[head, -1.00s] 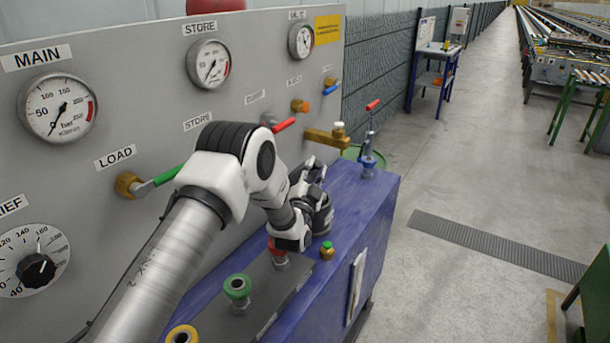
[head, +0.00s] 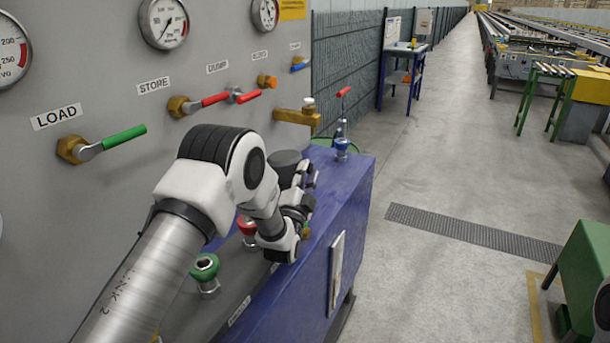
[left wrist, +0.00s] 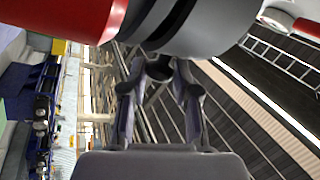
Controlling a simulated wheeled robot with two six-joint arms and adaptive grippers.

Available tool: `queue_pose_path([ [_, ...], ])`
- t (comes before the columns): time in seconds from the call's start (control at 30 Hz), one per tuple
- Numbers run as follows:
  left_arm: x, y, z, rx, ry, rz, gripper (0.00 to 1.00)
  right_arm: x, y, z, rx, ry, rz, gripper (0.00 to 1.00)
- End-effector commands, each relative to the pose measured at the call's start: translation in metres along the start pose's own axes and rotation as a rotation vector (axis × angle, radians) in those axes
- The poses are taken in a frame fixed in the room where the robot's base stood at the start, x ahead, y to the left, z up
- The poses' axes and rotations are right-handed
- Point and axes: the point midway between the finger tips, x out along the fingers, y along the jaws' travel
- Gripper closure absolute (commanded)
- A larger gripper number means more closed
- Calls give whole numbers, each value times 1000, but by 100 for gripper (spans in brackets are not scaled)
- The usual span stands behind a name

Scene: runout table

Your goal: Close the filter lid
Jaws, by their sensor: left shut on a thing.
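My left gripper (head: 303,188) reaches over the blue cabinet (head: 345,195), beside a dark grey cylindrical cap (head: 287,160) that I take for the filter lid. The arm and wrist hide much of the filter. In the left wrist view, the fingers (left wrist: 160,72) close on a small dark piece just below a large grey round body, which seems to be the lid (left wrist: 215,22). A red cylinder (left wrist: 65,18) lies to its left. I cannot tell how far the lid is open. My right gripper is not in view.
Behind is a grey panel with gauges and a green-handled LOAD valve (head: 122,138). A blue-collared fitting (head: 341,146) stands at the far corner.

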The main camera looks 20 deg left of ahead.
Motion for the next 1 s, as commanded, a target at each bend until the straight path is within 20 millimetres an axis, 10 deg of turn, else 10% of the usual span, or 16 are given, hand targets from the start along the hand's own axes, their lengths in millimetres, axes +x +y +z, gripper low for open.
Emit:
queue_pose_path([
  [0.53,-2,4,4,-2,-10,3,100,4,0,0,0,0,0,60],
  [0.57,-2,4,4,-2,-10,3,60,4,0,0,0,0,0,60],
  [1.0,-1,2,3,-3,-8,0,60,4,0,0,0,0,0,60],
])
